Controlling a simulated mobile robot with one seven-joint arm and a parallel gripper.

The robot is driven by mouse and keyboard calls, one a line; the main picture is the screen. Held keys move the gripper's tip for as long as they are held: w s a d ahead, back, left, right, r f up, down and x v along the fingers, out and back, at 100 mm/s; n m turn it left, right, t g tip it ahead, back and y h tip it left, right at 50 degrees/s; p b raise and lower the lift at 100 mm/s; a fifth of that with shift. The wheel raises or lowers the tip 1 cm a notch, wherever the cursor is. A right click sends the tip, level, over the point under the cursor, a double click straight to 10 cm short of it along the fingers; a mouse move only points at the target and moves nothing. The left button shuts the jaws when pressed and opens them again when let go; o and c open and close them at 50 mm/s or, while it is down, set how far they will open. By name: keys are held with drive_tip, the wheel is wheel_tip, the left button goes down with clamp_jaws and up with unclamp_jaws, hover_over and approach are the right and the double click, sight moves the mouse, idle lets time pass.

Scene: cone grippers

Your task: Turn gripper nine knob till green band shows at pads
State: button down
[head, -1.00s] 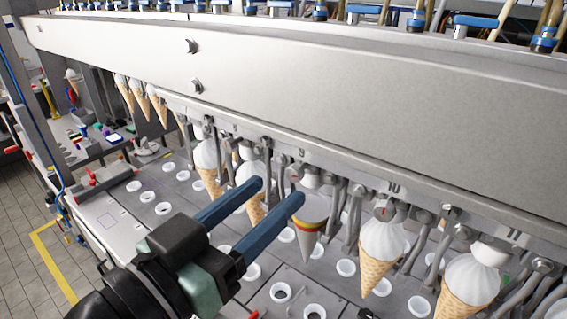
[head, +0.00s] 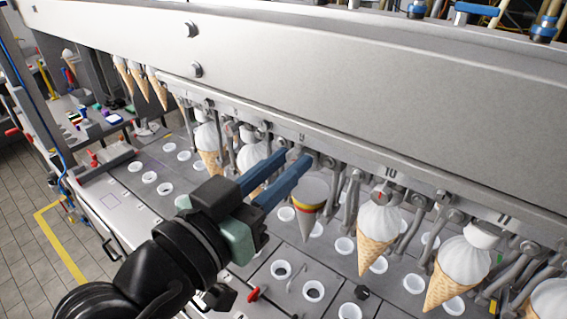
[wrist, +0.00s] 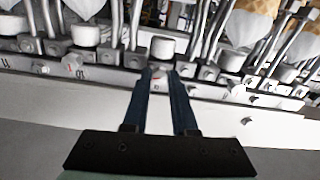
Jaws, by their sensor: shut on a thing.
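My gripper (head: 294,158) is up at the rail at station nine, fingers closed about the small knob there. In the wrist view the fingertips (wrist: 160,72) sit either side of the knob (wrist: 158,74), which shows a red mark. A white round pad (wrist: 162,47) is just beyond the fingertips. Under station nine hangs a grey cone (head: 307,222) with a pale top and thin red and yellow bands at its side. I see no green band at the pads. In the head view the fingers hide the knob.
White-topped waffle cones (head: 377,235) hang at neighbouring stations on both sides, close to the arm. The knob of station ten (wrist: 73,62) is beside mine. Below is a grey deck with white-rimmed holes (head: 313,291). The long rail cover (head: 350,105) stands above.

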drive_tip(key=shift+r+n+p, duration=0.1)
drive_tip(key=shift+n+p, duration=0.3)
drive_tip(key=shift+n, duration=1.4)
drive_tip(key=c, duration=0.7)
unclamp_jaws()
drive_tip(key=b+v, duration=0.5)
drive_tip(key=v, duration=0.8)
